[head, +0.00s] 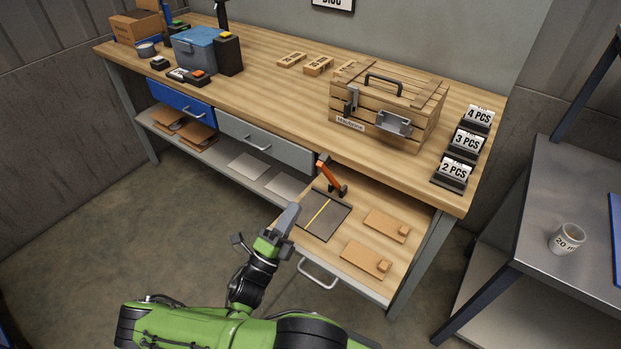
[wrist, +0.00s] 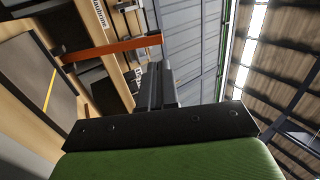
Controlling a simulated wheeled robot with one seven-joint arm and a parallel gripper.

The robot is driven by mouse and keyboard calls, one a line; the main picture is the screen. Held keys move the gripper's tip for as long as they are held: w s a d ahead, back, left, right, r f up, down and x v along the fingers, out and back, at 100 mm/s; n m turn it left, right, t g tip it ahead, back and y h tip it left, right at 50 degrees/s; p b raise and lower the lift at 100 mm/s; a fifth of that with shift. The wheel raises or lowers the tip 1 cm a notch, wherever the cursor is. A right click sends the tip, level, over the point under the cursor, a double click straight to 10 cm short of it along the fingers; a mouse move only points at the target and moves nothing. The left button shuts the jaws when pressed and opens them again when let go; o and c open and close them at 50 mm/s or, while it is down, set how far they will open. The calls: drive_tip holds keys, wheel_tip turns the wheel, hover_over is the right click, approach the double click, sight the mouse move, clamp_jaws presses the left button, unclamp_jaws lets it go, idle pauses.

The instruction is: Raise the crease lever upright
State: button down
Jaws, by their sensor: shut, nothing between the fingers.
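The crease lever, an orange bar with dark ends (head: 329,175), stands tilted at the back edge of a dark grey creasing board (head: 314,222) with a yellow line. The board sits in the open drawer. In the wrist view the orange lever (wrist: 112,48) crosses the upper left, beyond my fingers, and the board (wrist: 38,80) is at the left. My gripper (head: 291,211) is shut and empty, beside the left edge of the board and short of the lever. Its fingers (wrist: 160,85) also show in the wrist view. I cannot tell how far the lever leans.
The open drawer (head: 345,285) also holds two light wooden pieces (head: 387,226) to the right of the board. A wooden crate (head: 385,100) stands on the workbench above. A grey side table with a mug (head: 566,239) is at the right. Floor is clear at the left.

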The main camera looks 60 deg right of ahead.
sight(318, 167)
drive_tip(key=x, duration=1)
drive_tip(key=shift+f, duration=0.1)
